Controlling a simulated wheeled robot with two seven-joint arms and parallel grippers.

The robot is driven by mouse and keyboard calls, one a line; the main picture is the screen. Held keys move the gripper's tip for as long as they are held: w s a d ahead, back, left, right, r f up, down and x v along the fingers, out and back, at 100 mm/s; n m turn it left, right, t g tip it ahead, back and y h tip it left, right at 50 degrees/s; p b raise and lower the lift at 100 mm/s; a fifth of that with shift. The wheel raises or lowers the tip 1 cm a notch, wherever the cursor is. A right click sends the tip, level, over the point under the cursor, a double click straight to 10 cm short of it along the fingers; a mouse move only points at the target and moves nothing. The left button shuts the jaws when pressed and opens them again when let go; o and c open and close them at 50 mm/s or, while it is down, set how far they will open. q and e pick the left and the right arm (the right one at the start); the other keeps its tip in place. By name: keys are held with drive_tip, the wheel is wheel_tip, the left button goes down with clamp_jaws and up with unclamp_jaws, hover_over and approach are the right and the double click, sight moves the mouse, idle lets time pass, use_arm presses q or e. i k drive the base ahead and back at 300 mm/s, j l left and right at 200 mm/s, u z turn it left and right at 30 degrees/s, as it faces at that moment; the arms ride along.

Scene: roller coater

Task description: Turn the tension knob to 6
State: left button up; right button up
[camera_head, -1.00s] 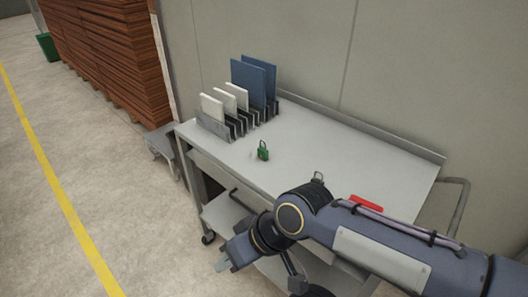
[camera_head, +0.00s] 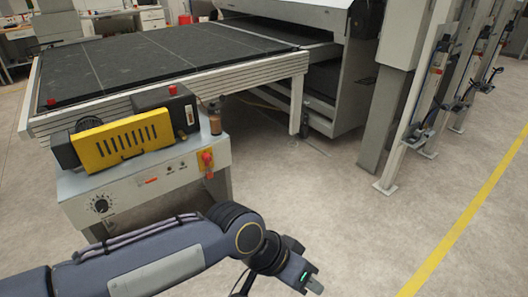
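A round black knob (camera_head: 100,205) with a dial scale around it sits on the left of the front panel of a light grey machine cabinet (camera_head: 140,190). It may be the tension knob; its number marks are too small to read. My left gripper (camera_head: 312,285) is at the bottom, right of the cabinet and well apart from the knob. Its fingers are small and partly turned away, so I cannot tell whether it is open. My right gripper is out of view.
A yellow slotted guard (camera_head: 122,141) and a dark motor sit on top of the cabinet. A red switch on yellow (camera_head: 206,160) is at its right corner. A long black conveyor bed (camera_head: 150,62) lies behind. Grey posts (camera_head: 415,100) stand right. The floor between is clear.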

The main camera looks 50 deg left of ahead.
sight(101, 206)
drive_tip(key=u, duration=2.65)
drive_tip(key=i+j+z, duration=0.2)
drive_tip(key=z, duration=0.55)
drive_tip(key=i+j+z, duration=0.15)
drive_tip(key=j, duration=0.25)
drive_tip(key=i+j+z, duration=0.1)
drive_tip(key=j, duration=0.3)
drive_tip(key=i+j+z, duration=0.15)
drive_tip(key=j, duration=0.3)
drive_tip(key=i+j+z, duration=0.1)
drive_tip(key=i+j, duration=0.15)
drive_tip(key=j, duration=0.2)
drive_tip(key=i+j+z, duration=0.15)
drive_tip(key=j, duration=0.65)
drive_tip(key=i+j, duration=0.1)
drive_tip(key=j, duration=0.3)
